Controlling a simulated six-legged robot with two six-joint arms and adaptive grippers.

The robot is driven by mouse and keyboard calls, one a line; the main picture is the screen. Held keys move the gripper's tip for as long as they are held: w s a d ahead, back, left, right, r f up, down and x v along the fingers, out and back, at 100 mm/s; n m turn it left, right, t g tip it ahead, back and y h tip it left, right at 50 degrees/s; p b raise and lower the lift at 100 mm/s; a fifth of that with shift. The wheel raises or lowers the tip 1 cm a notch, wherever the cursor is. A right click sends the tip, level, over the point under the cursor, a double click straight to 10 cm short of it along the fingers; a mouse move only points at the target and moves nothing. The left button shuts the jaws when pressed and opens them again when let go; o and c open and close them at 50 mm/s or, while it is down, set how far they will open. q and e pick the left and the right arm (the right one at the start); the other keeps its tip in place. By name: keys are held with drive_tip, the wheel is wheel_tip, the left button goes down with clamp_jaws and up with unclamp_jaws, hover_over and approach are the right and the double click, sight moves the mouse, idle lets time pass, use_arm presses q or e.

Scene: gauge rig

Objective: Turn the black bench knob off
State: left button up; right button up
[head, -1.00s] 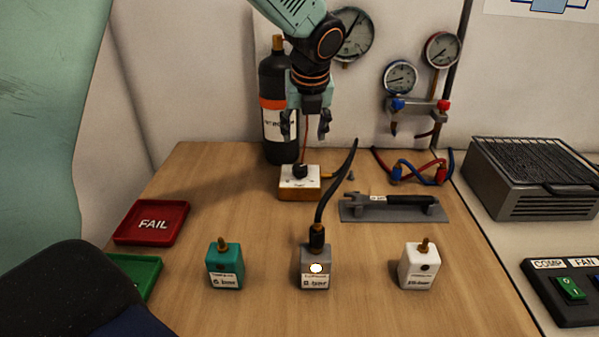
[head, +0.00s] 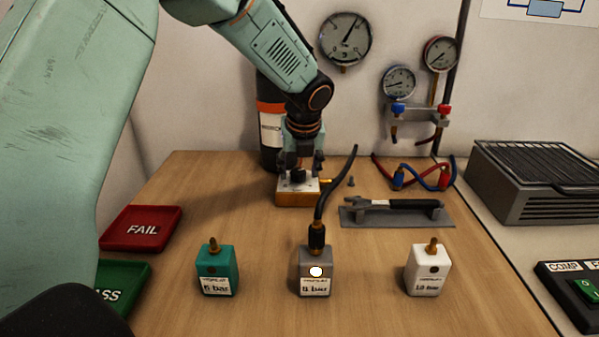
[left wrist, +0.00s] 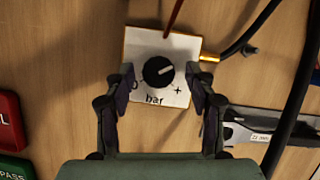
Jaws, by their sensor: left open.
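The black bench knob (head: 298,175) sits on top of a small box with a white top and wooden sides (head: 299,198), near the back of the bench. In the left wrist view the knob (left wrist: 158,72) is round with a pale pointer line aimed to the upper right, between "0" and "+" marks, with "bar" printed below. My left gripper (head: 303,165) points down over the box. Its two fingers (left wrist: 165,90) are apart on either side of the knob, with visible gaps; I cannot tell how far above the box they are. My right gripper is not in view.
A black hose (head: 335,185) runs from the grey block (head: 315,270) up beside the box. A wrench on a grey holder (head: 397,213) lies to the right. Teal (head: 217,271) and white (head: 427,270) blocks stand in front. A gas cylinder (head: 270,125) stands behind.

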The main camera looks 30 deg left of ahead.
use_arm(q)
drive_tip(key=shift+a+f, duration=0.1)
drive_tip(key=shift+a, duration=0.05)
drive_tip(key=shift+c, duration=0.5)
drive_tip(key=c, duration=1.1)
